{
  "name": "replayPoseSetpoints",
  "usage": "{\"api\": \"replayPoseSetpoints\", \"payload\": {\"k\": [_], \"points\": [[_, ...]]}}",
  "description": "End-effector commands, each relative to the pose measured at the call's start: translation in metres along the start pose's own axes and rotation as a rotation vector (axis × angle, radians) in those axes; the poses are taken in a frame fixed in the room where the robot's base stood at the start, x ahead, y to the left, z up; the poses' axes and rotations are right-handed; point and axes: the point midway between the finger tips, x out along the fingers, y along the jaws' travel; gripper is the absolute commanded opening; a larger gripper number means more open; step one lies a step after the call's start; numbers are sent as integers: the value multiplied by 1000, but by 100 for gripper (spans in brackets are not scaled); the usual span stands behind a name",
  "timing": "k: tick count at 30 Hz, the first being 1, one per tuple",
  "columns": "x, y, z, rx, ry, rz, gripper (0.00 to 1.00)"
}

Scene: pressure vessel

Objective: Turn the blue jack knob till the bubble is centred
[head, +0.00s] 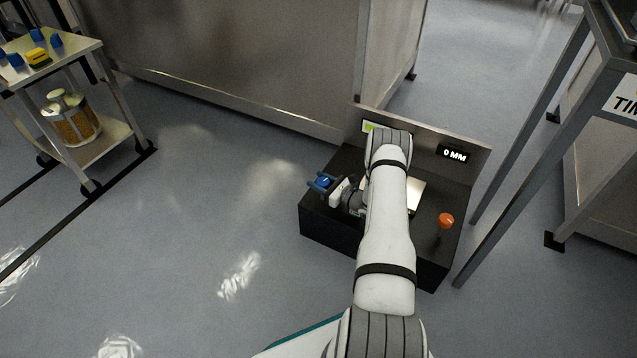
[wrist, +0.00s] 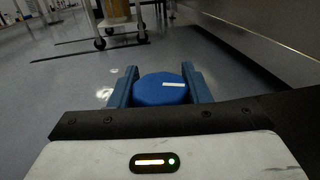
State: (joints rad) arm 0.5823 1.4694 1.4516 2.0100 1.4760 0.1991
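The blue jack knob (head: 324,183) is at the left end of the black block (head: 325,228) in the head view. In the wrist view the round blue knob (wrist: 160,91), with a white mark on its face, fills the space between the two blue fingers of my gripper (wrist: 160,86). My gripper (head: 322,184) appears shut on the knob, one finger on each side. A yellow-green level window (head: 369,127) shows on the back panel. My arm partly hides it, and I cannot make out the bubble's position.
An orange knob (head: 446,220) stands on the block's right side. The panel's readout (head: 455,155) shows "0 MM". A steel cabinet (head: 230,60) is behind, a table leg (head: 520,170) at right, and a trolley (head: 88,48) at far left. The floor left of the block is clear.

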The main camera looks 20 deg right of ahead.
Motion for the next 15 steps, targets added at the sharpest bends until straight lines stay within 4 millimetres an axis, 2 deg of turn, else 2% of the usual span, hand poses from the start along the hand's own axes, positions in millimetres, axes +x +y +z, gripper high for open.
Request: {"api": "replayPoseSetpoints", "payload": {"k": [1, 8, 15], "points": [[0, 2, -1, 1, 2, 3, 47], [0, 1, 0, 1, 1, 1, 64], [-1, 0, 0, 1, 1, 0, 64]]}}
